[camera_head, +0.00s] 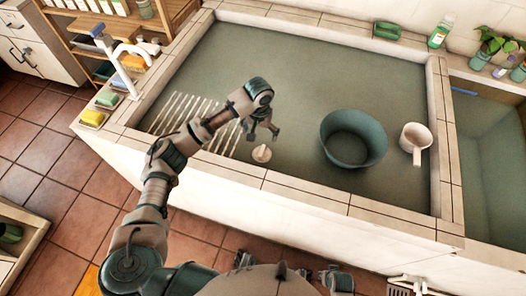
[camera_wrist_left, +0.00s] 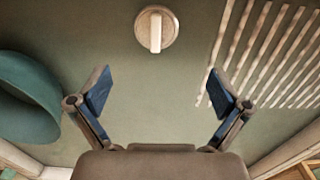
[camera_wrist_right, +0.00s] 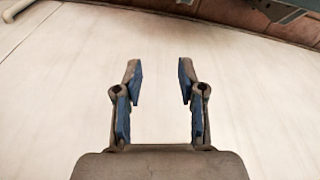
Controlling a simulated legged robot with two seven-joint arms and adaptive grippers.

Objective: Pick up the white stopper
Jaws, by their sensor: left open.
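The white stopper (camera_head: 261,154) is a small round disc with a raised grip bar. It lies on the grey-green basin floor near the front rim. In the left wrist view the stopper (camera_wrist_left: 156,30) shows whole, beyond the fingertips and roughly centred between them. My left gripper (camera_head: 262,131) is open and empty, above the basin floor just behind the stopper in the head view. Its spread fingers also show in the left wrist view (camera_wrist_left: 158,90). My right gripper (camera_wrist_right: 159,80) is open and empty in front of a pale surface.
A green bowl (camera_head: 353,140) and a white handled cup (camera_head: 415,139) are in the basin to the right of the stopper. White drain slats (camera_head: 185,115) lie to the left. The tiled rim (camera_head: 300,191) runs along the front. The floor right around the stopper looks clear.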

